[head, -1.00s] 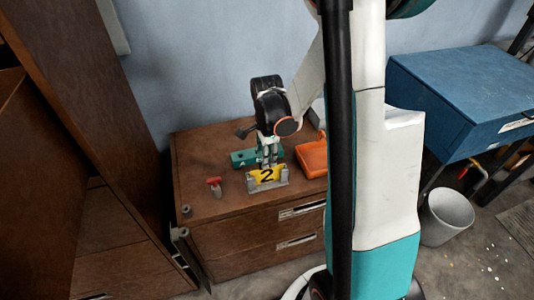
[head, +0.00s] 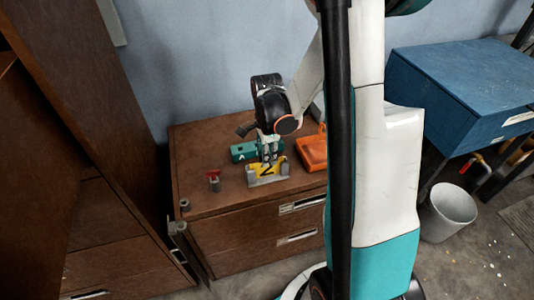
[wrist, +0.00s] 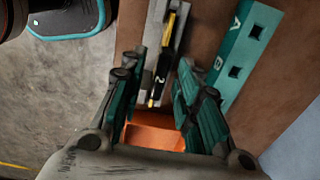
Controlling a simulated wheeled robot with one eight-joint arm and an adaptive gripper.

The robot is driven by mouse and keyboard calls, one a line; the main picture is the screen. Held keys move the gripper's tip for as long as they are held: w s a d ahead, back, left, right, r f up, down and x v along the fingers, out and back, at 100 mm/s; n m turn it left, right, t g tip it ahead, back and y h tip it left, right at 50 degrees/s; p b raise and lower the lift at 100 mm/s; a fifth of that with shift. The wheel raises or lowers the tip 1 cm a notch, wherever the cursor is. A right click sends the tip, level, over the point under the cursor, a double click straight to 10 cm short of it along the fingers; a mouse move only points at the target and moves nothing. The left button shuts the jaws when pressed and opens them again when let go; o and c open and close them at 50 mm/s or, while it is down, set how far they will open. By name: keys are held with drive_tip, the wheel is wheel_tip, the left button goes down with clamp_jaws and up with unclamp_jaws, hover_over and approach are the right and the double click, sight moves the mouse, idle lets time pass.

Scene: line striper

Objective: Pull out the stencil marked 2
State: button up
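The yellow stencil (head: 254,171) with a black 2 sits upright in a grey slotted holder (head: 268,181) on top of the brown cabinet (head: 225,202). In the wrist view the stencil (wrist: 168,45) shows nearly edge-on, running from the top of the picture down between my fingers. My gripper (head: 268,156) is right above the stencil and covers part of it in the head view. In the wrist view my gripper (wrist: 162,68) is open, with a finger on each side of the stencil and visible gaps. Whether a fingertip touches it I cannot tell.
A teal block (head: 243,151) with letters and square holes lies behind the holder. A red-topped piece (head: 213,175) stands to the left. A tall brown cupboard (head: 75,95) rises at left; a blue cabinet (head: 462,90) is at right.

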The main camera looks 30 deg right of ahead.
clamp_jaws()
drive_tip(key=shift+r+p, duration=0.4)
drive_tip(key=shift+r, duration=0.3)
idle(0.4)
wheel_tip(320, 180, up, 8)
drive_tip(key=p, duration=0.5)
drive_tip(key=shift+p, duration=0.35)
idle(0.8)
